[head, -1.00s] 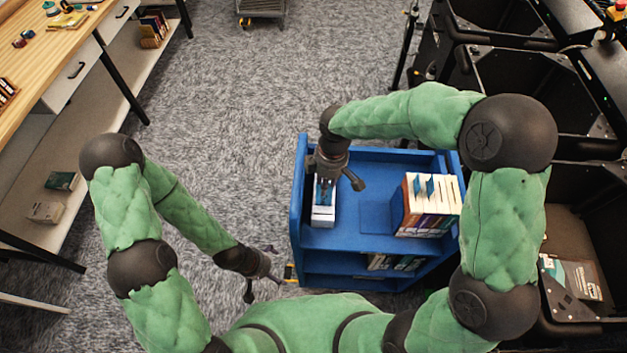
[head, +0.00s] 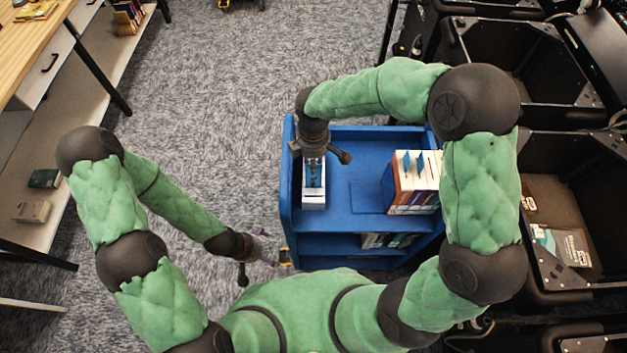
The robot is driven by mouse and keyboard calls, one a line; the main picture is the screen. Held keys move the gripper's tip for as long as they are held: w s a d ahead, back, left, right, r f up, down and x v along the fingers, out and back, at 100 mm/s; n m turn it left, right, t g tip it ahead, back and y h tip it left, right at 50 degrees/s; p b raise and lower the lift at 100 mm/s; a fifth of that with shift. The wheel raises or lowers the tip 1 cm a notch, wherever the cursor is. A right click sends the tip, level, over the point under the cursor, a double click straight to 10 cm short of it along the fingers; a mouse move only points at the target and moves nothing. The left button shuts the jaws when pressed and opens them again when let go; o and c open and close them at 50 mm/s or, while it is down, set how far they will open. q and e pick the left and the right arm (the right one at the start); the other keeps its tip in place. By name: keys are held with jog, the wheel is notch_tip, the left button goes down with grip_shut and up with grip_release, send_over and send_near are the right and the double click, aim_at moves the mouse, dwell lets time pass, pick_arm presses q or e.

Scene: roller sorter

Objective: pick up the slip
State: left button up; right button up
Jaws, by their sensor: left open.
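Two thin blue slips (head: 420,163) stick up from the pale books (head: 428,182) at the right of the blue cart's top (head: 338,218). More blue shows just below my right gripper (head: 315,165), over a narrow white box (head: 314,203) at the cart's left; I cannot tell whether it is a slip or part of the gripper. My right gripper points down there, and its fingertips are hard to make out. My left gripper (head: 258,268) is open and empty, low at the left of the cart, apart from it.
Dark open bins (head: 525,62) stand along the right, one holding a few packages (head: 562,245). A wooden table (head: 28,45) with a shelf below stands at the left. More books (head: 388,240) sit on the cart's lower shelf. The carpet between is clear.

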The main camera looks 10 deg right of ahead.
notch_tip(320, 180, down, 3)
jog(key=shift+f, duration=0.2)
grip_shut()
jog(key=shift+r, duration=0.1)
